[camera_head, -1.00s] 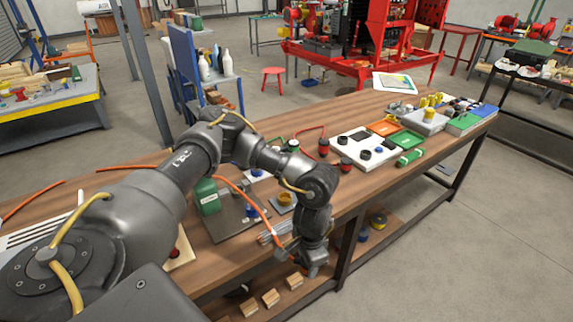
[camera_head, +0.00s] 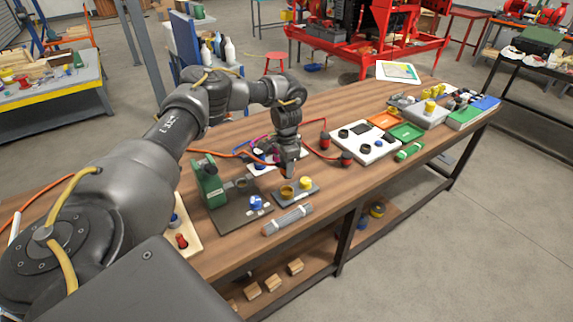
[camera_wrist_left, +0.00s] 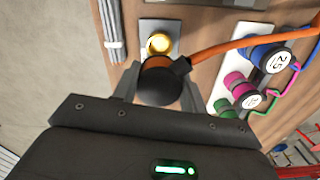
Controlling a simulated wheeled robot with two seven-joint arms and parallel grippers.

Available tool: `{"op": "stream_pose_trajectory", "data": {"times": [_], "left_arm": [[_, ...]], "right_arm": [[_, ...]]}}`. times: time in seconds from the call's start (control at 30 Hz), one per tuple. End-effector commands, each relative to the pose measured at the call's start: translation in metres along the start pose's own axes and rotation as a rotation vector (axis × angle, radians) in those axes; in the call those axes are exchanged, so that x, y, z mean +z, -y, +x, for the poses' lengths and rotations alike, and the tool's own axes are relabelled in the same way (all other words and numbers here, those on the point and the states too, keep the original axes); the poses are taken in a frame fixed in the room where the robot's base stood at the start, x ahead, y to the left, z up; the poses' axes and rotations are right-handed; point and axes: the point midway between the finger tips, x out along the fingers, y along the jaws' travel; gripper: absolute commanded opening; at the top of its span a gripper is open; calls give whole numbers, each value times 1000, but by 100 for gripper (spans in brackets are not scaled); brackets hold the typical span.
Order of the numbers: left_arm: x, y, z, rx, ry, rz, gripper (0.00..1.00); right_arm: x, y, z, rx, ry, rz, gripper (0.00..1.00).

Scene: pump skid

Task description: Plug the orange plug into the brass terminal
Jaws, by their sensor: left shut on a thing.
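The orange plug (camera_wrist_left: 158,63) has a dark body and an orange cable, and it sits between the fingers of my left gripper (camera_wrist_left: 160,92). In the head view my left gripper (camera_head: 288,173) points down just above a small grey plate (camera_head: 311,192). In the left wrist view a yellow ring (camera_wrist_left: 159,43) shows beyond the plug; the plug hides part of the plate. I cannot tell whether plug and terminal touch. My right gripper is out of view.
A green machine on a dark base (camera_head: 210,185) stands left of the plate. A grey bundle of rods (camera_head: 287,220) lies near the front edge. A white panel with coloured connectors (camera_wrist_left: 238,88) and cables is close by. A white board (camera_head: 366,145) lies to the right.

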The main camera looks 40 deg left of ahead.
Motion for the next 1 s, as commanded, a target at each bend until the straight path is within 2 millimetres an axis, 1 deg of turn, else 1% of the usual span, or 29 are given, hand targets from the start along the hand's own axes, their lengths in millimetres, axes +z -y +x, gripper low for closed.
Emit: {"op": "stream_pose_trajectory", "data": {"times": [0.27,0.73,0.77,0.8,1.0], "left_arm": [[0,0,14,-1,0,-1,15],[0,0,60,-1,0,0,15],[0,0,54,-1,-1,-1,15],[0,0,52,-1,0,-1,15],[0,0,53,-1,0,-1,15]], "right_arm": [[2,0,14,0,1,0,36],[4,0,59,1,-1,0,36],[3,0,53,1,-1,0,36],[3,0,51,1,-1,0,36],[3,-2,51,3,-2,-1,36]]}}
